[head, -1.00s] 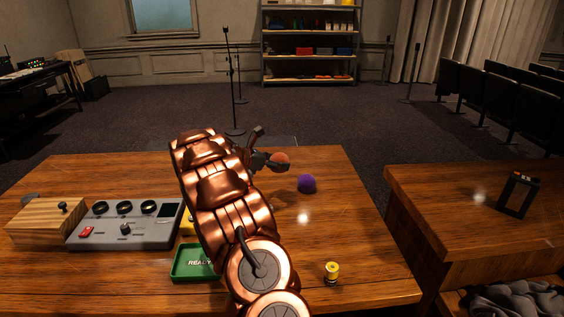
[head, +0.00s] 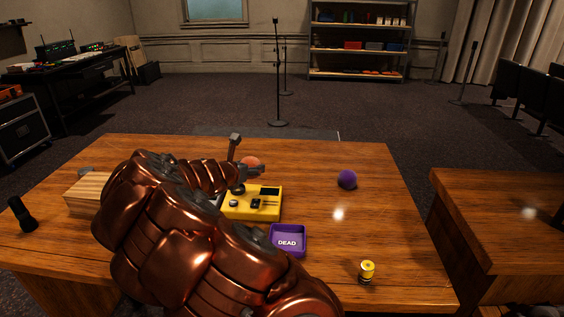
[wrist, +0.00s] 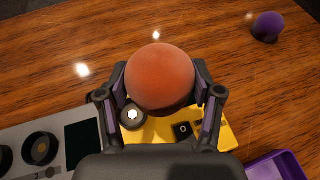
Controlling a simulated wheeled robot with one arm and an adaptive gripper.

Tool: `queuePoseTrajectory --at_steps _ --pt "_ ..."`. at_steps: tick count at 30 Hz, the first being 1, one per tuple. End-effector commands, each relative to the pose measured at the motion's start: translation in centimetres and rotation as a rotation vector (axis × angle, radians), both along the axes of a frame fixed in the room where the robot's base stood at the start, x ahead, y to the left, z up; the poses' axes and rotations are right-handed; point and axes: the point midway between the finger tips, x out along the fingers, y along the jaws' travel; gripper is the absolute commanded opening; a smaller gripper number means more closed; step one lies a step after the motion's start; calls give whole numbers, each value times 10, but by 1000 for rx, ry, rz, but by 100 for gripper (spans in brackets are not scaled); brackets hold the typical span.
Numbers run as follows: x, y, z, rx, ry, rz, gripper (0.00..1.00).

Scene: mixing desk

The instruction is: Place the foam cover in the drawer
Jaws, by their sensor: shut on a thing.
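An orange foam cover (wrist: 160,76), round like a ball, is held between the two fingers of my gripper (wrist: 160,88) in the wrist view. No drawer shows clearly in the current views.
A yellow device (head: 252,205) lies below my gripper, with a purple tray marked DEAD (head: 288,241) beside it. A yellow battery-like cylinder (head: 367,271) stands near the front edge. A black flashlight-like object (head: 21,214) is at left. A second desk (head: 490,240) stands right across a gap.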

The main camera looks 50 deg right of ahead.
Motion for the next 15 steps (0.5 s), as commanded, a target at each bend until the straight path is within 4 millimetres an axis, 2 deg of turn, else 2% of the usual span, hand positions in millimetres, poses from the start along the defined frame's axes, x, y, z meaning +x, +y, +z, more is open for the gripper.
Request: queuePoseTrajectory --at_steps 3,6,15 --pt "16 34 4 -8 -1 122 52" --pt "28 56 4 -5 0 202 52" --pt "48 95 5 -3 -2 343 52"
